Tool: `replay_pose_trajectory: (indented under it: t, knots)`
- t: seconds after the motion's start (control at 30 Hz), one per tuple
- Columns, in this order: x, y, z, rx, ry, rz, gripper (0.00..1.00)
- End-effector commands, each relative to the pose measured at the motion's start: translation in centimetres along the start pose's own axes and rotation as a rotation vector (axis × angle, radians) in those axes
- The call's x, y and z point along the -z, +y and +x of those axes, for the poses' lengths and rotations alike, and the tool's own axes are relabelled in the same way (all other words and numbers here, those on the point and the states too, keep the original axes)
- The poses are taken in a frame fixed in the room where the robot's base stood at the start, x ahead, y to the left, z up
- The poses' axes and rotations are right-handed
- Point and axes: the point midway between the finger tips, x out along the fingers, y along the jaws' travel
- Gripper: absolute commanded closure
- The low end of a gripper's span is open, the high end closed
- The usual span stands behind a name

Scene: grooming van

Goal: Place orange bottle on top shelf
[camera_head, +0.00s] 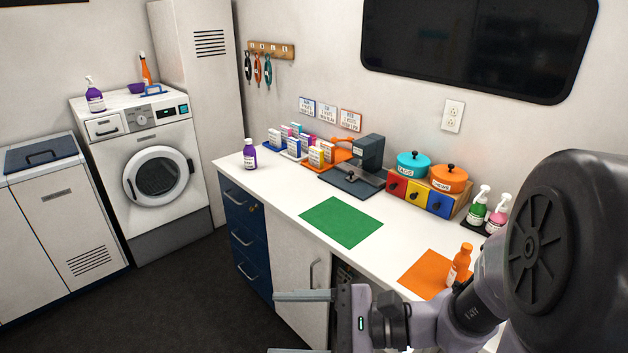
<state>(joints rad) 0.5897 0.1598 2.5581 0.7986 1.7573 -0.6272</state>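An orange bottle (460,262) with a pale label stands upright on the orange mat (423,270) at the right end of the white counter. My arm hides its lower right part. A second orange bottle (146,69) stands on top of the washing machine (150,135) at the back left. My gripper (272,323) is at the bottom centre, in front of the counter and left of the bottle on the mat. Its two fingers are wide apart with nothing seen between them. The lower finger is cut by the picture edge. I cannot make out a top shelf.
The counter (290,215) carries a green mat (341,221), a purple bottle (250,154), small boxes, a dark device (360,165), two lidded pots and pump bottles (479,207). Drawers and a cabinet door (298,285) front it. Dark floor (185,290) is clear at left.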

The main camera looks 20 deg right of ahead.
Motion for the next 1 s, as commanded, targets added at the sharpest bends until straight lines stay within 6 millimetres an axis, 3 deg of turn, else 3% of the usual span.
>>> replay_pose_trajectory:
  t: [0.07, 0.1, 0.17, 0.2, 0.3, 0.4, 0.5, 0.57, 0.8, 1.0]
  knots:
    - [4.4, -5.3, -3.5, 0.336, -0.053, 0.171, 0.37]
    - [7.8, -7.9, -6.9, 0.554, -0.061, 0.251, 0.37]
    - [13.5, -10.0, -13.2, 0.881, -0.031, 0.351, 0.37]
    - [17.0, -10.0, -17.4, 1.07, 0.008, 0.4, 0.37]
    - [23.5, -7.2, -25.8, 1.42, 0.13, 0.483, 0.37]
    - [26.9, -3.8, -30.5, 1.616, 0.232, 0.528, 0.37]
    - [28.2, -2.5, -32.3, 1.691, 0.28, 0.541, 0.37]
    - [28.9, -3.2, -32.6, 1.698, 0.288, 0.538, 0.37]
    - [32.2, -9.5, -33.3, 1.693, 0.281, 0.537, 0.37]
    - [34.0, -12.4, -33.7, 1.694, 0.281, 0.542, 0.37]
